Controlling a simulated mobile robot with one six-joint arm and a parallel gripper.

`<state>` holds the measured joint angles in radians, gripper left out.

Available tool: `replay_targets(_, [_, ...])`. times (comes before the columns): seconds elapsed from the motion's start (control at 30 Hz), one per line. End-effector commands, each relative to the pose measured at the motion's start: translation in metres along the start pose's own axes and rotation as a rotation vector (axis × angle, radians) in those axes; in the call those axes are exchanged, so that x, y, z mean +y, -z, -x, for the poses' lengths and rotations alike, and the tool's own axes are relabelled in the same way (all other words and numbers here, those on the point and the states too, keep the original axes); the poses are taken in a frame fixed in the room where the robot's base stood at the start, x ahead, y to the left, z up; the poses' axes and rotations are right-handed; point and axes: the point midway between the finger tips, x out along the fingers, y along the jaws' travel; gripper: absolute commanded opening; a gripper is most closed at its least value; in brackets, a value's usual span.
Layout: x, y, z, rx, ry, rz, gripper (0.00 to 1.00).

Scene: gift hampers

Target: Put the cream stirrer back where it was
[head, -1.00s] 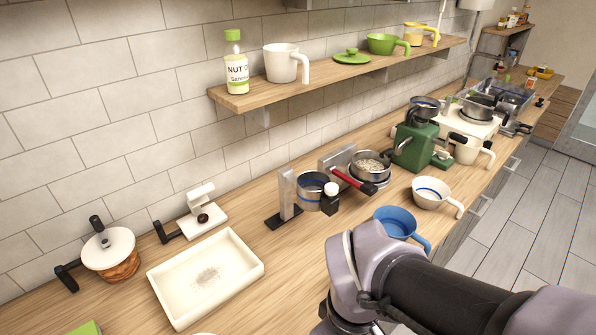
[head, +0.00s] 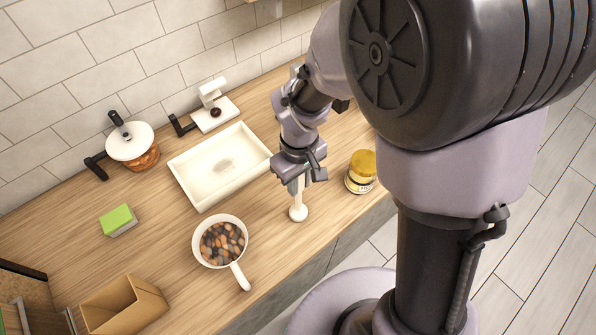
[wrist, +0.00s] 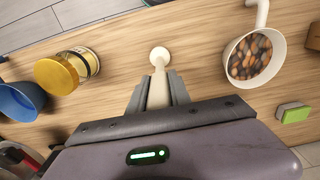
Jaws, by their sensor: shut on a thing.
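My gripper (head: 299,177) is shut on the cream stirrer (head: 298,212), which hangs below the fingers with its round end down. In the wrist view the stirrer (wrist: 160,58) points away from between the two dark fingers (wrist: 158,98). Its round end is at or close above the wooden counter; I cannot tell whether it touches. A white pan (head: 216,228) filled with brown and dark round pieces stands to the left of the stirrer in the head view. The same pan shows on the right in the wrist view (wrist: 227,50).
A jar with a yellow lid (head: 361,172) stands right of the stirrer, near the counter's front edge. A white tray (head: 190,180) lies behind. A green sponge (head: 118,220) and a cardboard box (head: 126,304) are at left. A blue cup (wrist: 18,102) shows in the wrist view.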

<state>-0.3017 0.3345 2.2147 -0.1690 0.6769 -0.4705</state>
Motion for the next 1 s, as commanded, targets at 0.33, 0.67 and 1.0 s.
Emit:
replay_targets(0.33, [0.000,0.000,-0.003,0.000,0.000,0.000,0.46])
replay_targets(0.67, [0.000,0.000,0.005,0.001,0.000,0.001,0.46])
replay_targets(1.0, [0.000,0.001,0.096,0.004,-0.001,0.000,0.46])
